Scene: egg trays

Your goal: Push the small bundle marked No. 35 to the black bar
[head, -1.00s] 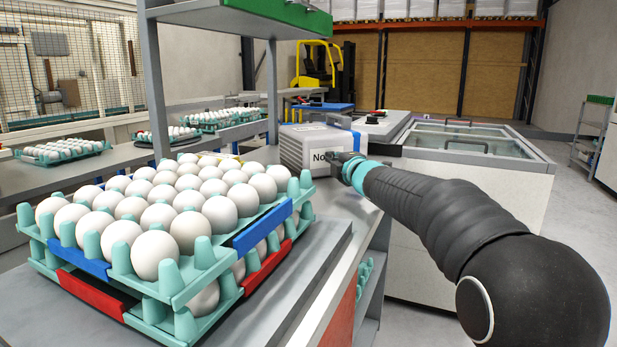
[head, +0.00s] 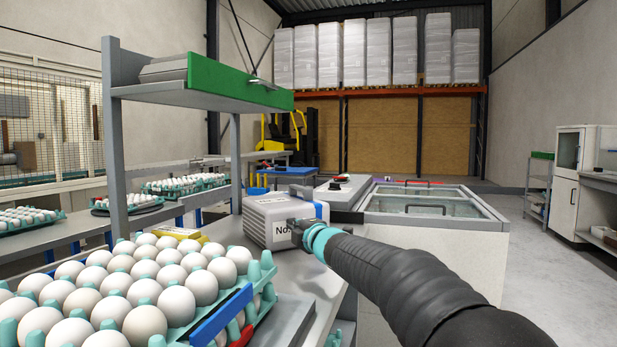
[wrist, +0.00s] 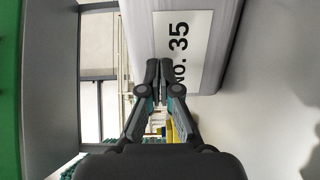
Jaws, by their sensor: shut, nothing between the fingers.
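The bundle marked No. 35 (head: 262,222) is a grey-white block with a white label, standing on the grey bench beyond the egg trays. Its label, reading No. 35, shows large and turned sideways in the wrist view (wrist: 192,22). My gripper (head: 294,230) is at the label side of the bundle and covers part of the label in the head view. In the wrist view the fingers (wrist: 158,68) are together and empty, over the label's edge; I cannot tell whether they touch it.
Stacked teal egg trays (head: 262,272) full of white eggs fill the near left of the bench. A yellow object (head: 176,233) lies left of the bundle. A grey post (head: 118,150) carries a green-edged shelf (head: 235,84) above. A glass-topped chest (head: 440,210) stands at right.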

